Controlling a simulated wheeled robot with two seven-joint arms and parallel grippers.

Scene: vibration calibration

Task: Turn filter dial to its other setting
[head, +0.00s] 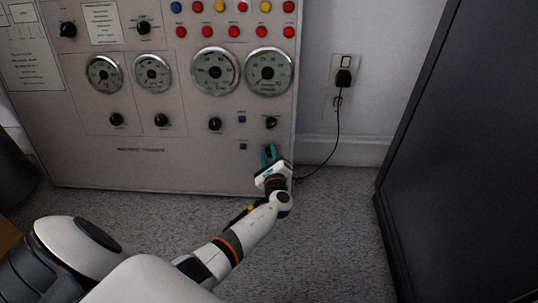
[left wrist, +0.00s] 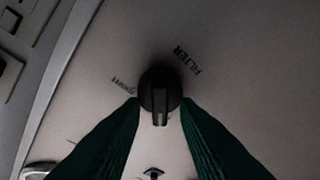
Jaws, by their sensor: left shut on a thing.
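The filter dial (left wrist: 160,94) is a round black knob with a raised bar, on the light grey panel face. In the left wrist view its bar points down, and the word FILTER is printed to its upper right. My left gripper (left wrist: 161,102) has its dark green fingers on both sides of the knob, shut on it. In the head view my left gripper (head: 269,153) is at the lower right of the panel (head: 180,172), and I cannot make out the held dial there. My right gripper is not in view.
The panel carries several round gauges (head: 214,71), black knobs (head: 214,124) and red buttons (head: 234,31). A wall socket (head: 346,62) with a black plug and hanging cord is right of it. A large dark cabinet (head: 465,150) stands at the right. Carpet lies open between.

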